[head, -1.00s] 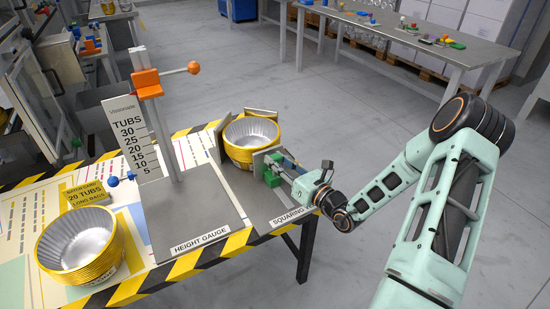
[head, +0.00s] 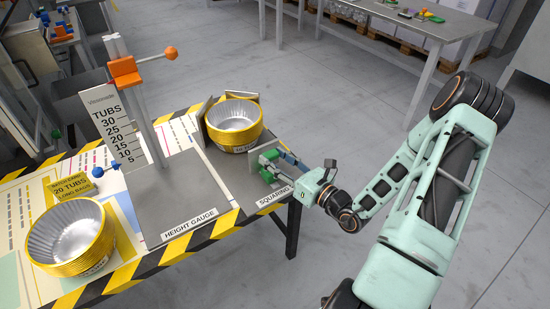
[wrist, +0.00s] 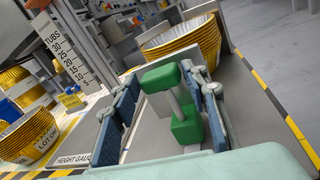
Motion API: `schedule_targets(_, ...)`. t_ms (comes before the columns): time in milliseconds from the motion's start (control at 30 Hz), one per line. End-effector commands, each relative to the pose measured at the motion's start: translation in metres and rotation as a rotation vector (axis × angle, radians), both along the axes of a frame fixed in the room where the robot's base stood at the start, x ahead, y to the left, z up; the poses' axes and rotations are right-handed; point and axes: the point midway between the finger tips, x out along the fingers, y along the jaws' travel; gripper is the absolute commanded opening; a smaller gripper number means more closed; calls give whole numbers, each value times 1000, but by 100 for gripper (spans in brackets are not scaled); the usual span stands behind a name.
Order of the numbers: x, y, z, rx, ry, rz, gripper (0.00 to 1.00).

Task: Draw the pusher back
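The pusher is a grey plate (head: 255,176) with a green handle (wrist: 187,104) on the squaring station. In the head view its plate stands upright, apart from the stack of yellow-rimmed foil tubs (head: 234,128) in the station's far corner. My gripper (wrist: 166,104) is open in the wrist view, with its blue-padded fingers on either side of the green handle. A clear gap shows between the left finger and the handle. The right finger is close to the handle, and I cannot tell if it touches. The head view partly hides the fingers.
The height gauge (head: 140,100), with an orange slider, stands left of the squaring station. Another tub stack (head: 75,238) sits at the table's front left. The table edge (head: 215,232) has yellow-black stripes. The floor to the right is clear.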

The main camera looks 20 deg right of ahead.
Motion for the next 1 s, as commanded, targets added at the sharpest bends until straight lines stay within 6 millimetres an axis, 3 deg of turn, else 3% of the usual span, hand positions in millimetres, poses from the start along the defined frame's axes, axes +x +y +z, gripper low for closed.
schedule_targets(267, -6, -4, 1, 0, -1, -1, 41)
schedule_targets(700, -81, -47, 1, 0, 0, -4, 41)
schedule_targets(1000, -105, -59, 1, 0, -1, -1, 41)
